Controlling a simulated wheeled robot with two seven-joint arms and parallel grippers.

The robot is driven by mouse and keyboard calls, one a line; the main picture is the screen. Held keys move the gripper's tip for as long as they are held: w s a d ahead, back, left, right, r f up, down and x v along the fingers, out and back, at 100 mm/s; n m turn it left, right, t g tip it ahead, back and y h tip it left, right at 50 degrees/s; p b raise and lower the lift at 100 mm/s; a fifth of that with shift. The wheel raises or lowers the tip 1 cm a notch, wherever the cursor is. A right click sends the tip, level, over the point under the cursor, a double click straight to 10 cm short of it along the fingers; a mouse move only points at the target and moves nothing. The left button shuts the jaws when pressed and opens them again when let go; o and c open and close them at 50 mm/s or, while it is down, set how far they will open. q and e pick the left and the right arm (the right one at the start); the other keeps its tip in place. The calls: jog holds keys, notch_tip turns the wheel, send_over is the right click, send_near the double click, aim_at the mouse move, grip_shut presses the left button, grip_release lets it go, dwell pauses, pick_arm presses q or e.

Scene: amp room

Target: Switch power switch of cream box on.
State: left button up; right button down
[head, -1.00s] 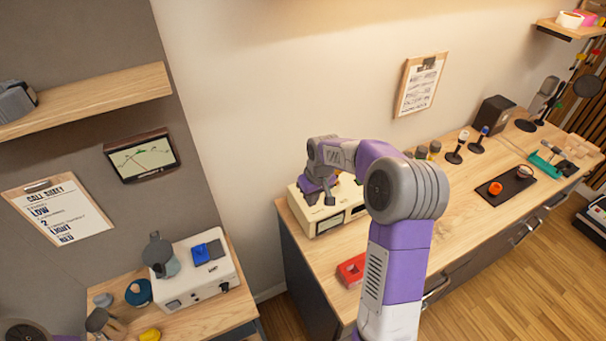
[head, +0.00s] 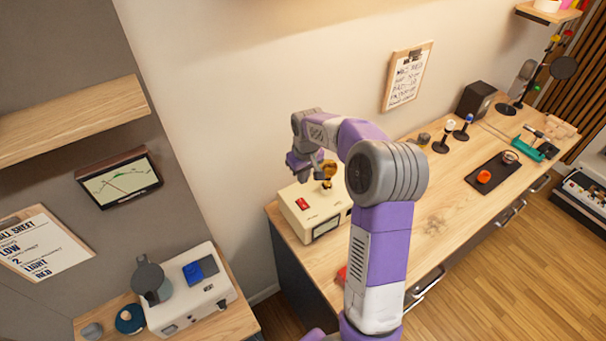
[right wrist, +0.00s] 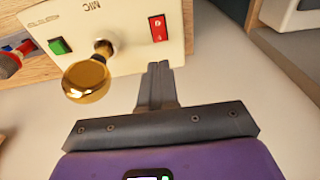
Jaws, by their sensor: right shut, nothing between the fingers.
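The cream box (head: 291,212) stands at the near left end of the long wooden counter. A red rocker switch (head: 302,204) shows on its top, beside a gold knob (head: 329,171). In the right wrist view, the cream panel (right wrist: 125,22) carries the red switch (right wrist: 158,28), the gold knob (right wrist: 87,80) and a green button (right wrist: 60,46) near the "MIC" label. I cannot tell the switch's position. My right gripper (head: 306,173) is shut and empty above the box; its fingertips (right wrist: 160,68) appear just below the red switch in the wrist view. My left gripper is out of view.
A white box (head: 185,308) with a blue switch and a grey jug (head: 151,280) stands on the left bench. Along the counter are a dark tray (head: 492,175), small microphones and a black speaker (head: 476,99). My right arm hides part of the counter.

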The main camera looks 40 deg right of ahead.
aim_at(300, 199)
jog(key=f, duration=0.3)
jog(key=w+f, duration=0.1)
jog(key=f, duration=0.6)
jog(key=shift+w+d+f+p, duration=0.1)
jog(key=shift+w+f+p, duration=0.1)
jog(key=shift+p, duration=0.2)
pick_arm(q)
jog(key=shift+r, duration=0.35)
